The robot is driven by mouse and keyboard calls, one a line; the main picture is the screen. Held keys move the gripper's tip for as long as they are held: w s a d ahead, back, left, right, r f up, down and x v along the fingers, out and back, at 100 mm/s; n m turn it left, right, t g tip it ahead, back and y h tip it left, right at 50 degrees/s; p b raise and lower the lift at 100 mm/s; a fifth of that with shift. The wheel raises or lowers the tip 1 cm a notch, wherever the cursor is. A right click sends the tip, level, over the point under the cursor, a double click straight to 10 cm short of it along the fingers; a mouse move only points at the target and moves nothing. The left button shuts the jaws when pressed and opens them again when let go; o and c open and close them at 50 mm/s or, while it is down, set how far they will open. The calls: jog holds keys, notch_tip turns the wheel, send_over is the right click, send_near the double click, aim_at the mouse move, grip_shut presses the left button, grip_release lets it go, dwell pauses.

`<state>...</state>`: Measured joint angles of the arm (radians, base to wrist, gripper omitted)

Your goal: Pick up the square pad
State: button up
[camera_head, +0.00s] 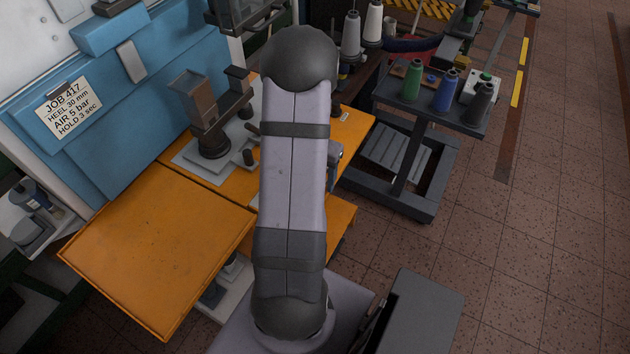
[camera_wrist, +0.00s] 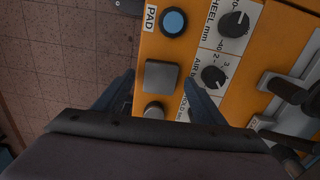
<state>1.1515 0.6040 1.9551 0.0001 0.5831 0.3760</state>
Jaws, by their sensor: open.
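In the wrist view a small grey square pad (camera_wrist: 161,76) lies on the orange surface. My gripper (camera_wrist: 158,82) is open, with one dark finger to the left of the square pad and one to the right. I cannot tell how far the fingertips are above the surface, and nothing shows held between them.
A blue round piece (camera_wrist: 173,22) sits beside the PAD label, and a grey round piece (camera_wrist: 154,111) is near the square pad. Black knobs, HEEL (camera_wrist: 234,24) and AIR (camera_wrist: 213,76), stand to the right. Metal levers (camera_wrist: 290,87) lie further right. The orange surface ends at left.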

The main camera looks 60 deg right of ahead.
jog(key=shift+f, duration=0.4)
jog(key=c, duration=1.2)
jog(key=shift+r, duration=0.2)
